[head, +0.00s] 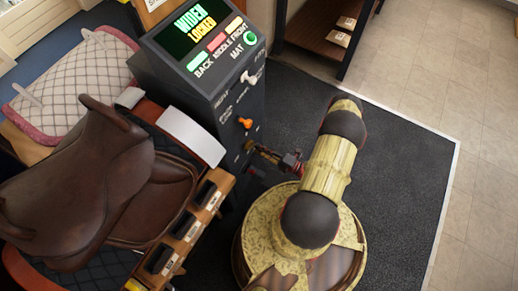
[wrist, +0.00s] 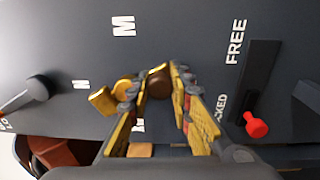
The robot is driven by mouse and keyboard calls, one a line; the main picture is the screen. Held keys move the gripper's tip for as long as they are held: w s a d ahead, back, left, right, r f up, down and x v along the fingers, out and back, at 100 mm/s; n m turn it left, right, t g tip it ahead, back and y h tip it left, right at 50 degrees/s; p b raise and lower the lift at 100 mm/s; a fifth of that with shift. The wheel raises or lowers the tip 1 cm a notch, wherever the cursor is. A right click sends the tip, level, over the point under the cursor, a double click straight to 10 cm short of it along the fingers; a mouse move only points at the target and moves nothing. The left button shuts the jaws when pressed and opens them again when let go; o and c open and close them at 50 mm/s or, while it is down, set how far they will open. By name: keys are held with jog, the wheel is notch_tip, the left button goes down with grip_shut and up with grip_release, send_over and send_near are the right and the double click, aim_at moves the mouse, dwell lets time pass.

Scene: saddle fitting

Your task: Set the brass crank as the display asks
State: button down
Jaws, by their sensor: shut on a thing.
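The brass crank (wrist: 103,101) is on the dark console face in the wrist view. Its brown grip (wrist: 158,83) is between the fingers of my gripper (wrist: 156,77), which is shut on it. In the head view my gripper (head: 290,163) is at the lower part of the console's face, and the crank is mostly hidden there. The display (head: 195,25) shows green text like "WIDE" with an unclear last character, and "LOCKED" in yellow below. A red-knobbed lever (wrist: 256,127) is at the LOCKED end of its slot, away from FREE.
The console (head: 190,75) also has an orange knob (head: 245,123), a white knob (head: 249,78) and a green button (head: 250,38). A brown saddle (head: 95,180) sits at left beside a wooden rail. A dark mat (head: 400,150) covers the floor at right. "M" and "N" marks surround the crank.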

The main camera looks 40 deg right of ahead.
jog(key=m, duration=0.2)
jog(key=a+m, duration=0.1)
jog(key=m, duration=0.1)
jog(key=s+a+f+m, duration=0.1)
jog(key=shift+a+m+h, duration=0.2)
jog(key=shift+m+h, duration=0.1)
jog(key=shift+m, duration=0.1)
dwell(0.4)
jog(key=c, duration=1.6)
grip_release()
jog(key=shift+r, duration=0.1)
jog(key=v, duration=1.2)
jog(key=shift+a, duration=0.1)
